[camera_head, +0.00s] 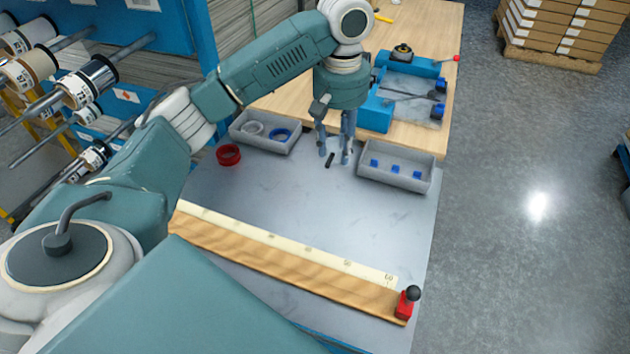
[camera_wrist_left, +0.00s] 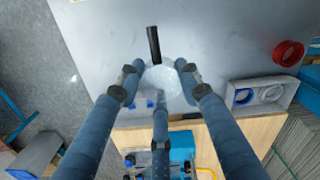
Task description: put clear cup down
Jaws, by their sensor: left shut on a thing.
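The clear cup (camera_wrist_left: 160,80) shows in the left wrist view as a pale, see-through round shape between the fingers of my left gripper (camera_wrist_left: 158,73). In the head view the gripper (camera_head: 335,152) hangs fingers-down over the far part of the grey work surface, between two grey trays. It is shut on the cup. The cup is hard to make out in the head view, and I cannot tell whether its base touches the surface. A small black cylinder (camera_head: 330,159) lies right beside the fingertips and also shows in the left wrist view (camera_wrist_left: 153,44). My right gripper is out of view.
The left tray (camera_head: 236,131) holds a white and a blue ring; a red ring (camera_head: 229,155) lies beside it. The right tray (camera_head: 432,180) holds blue blocks. A wooden ruler board (camera_head: 290,266) crosses the front. Bare surface lies between them.

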